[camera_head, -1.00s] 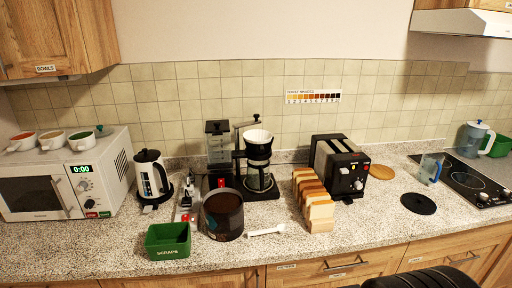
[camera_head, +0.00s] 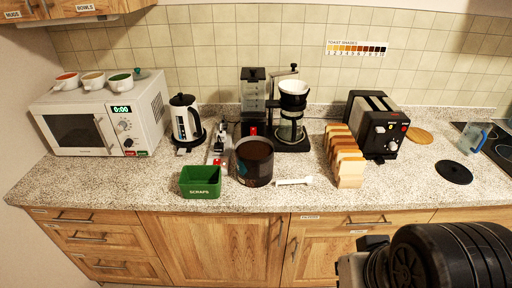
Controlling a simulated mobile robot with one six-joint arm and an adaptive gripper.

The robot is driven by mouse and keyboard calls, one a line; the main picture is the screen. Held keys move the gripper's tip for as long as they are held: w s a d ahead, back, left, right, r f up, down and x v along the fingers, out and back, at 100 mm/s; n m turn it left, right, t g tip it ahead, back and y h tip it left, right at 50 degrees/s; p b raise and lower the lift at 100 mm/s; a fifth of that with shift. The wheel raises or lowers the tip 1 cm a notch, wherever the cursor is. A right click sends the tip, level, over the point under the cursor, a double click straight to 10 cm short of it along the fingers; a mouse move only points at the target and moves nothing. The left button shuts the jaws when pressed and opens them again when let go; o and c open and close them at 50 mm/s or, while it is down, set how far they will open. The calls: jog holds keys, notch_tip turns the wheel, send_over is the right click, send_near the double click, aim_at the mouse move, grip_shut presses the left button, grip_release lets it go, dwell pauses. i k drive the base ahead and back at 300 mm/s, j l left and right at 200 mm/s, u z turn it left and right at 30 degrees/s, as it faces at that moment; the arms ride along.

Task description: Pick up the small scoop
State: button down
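The small scoop (camera_head: 294,181) is white and lies on the speckled counter, just right of the dark round canister (camera_head: 254,163) and left of the bread slices. Its handle points left or right along the counter; which end is the bowl is hard to tell. Part of my arm shows at the bottom right, in front of the cabinets and well away from the scoop. My gripper's fingers do not show.
A green scraps bin (camera_head: 200,183) stands left of the canister. Bread slices (camera_head: 349,170) stand close right of the scoop, with a black toaster (camera_head: 378,127) behind. A coffee maker (camera_head: 292,112) stands behind the scoop. The counter in front of the scoop is clear.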

aim_at(309, 180)
jog(key=i+l, duration=0.15)
jog(key=i, duration=0.2)
jog(key=i+l+u, duration=0.1)
jog(key=i, duration=0.3)
jog(key=i+l, duration=0.2)
jog(key=i, duration=0.15)
